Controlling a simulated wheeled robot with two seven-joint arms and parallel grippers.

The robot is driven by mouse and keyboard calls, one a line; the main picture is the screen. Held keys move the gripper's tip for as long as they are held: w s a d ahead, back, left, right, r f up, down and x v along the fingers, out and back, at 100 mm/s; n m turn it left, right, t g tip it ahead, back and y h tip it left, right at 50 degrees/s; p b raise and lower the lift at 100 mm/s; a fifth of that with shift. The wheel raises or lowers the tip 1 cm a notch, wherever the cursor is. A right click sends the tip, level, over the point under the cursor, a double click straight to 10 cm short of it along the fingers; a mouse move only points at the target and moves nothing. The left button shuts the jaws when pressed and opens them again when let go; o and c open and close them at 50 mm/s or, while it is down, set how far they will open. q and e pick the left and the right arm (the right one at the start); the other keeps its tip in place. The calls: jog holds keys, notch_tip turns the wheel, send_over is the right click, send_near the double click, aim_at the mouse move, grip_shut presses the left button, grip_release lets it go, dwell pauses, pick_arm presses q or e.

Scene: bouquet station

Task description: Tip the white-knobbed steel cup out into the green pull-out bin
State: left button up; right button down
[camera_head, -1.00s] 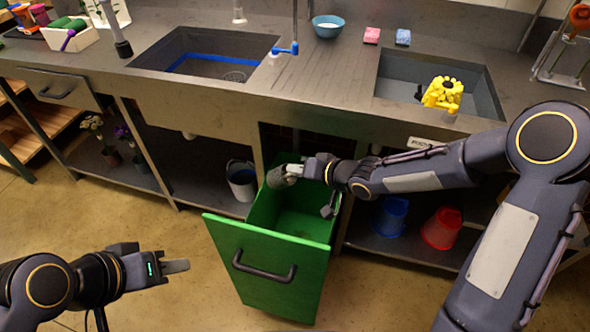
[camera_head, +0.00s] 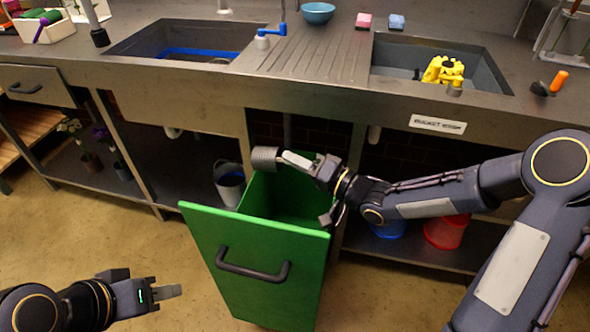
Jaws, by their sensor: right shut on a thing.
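The grey steel cup (camera_head: 265,159) is at the end of my right arm, at the back left rim of the green pull-out bin (camera_head: 262,262). My right gripper (camera_head: 292,161) is shut on it from the right. The cup's contents and mouth cannot be made out, and its knob is not clear against the pale gripper parts. The bin is pulled out, with its dark handle facing forward and its inside partly visible.
The counter with two sinks (camera_head: 185,45) runs behind the bin. A grey bucket (camera_head: 229,182) stands on the shelf left of it. A red bucket (camera_head: 446,231) and a blue bucket (camera_head: 389,229) stand on the right. The floor in front is clear.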

jog(key=shift+f+m+t+y+b, duration=0.35)
jog(key=shift+m+t+y+b, duration=0.25)
jog(key=shift+b, duration=1.35)
jog(key=shift+f+m+t+y+b, duration=0.4)
jog(key=shift+t+y+b, duration=0.4)
jog(key=shift+b, duration=1.1)
jog(key=shift+f+m+t+y+b, duration=0.45)
jog(key=shift+t+b, duration=0.45)
jog(key=shift+b, duration=1.05)
jog(key=shift+r, duration=0.1)
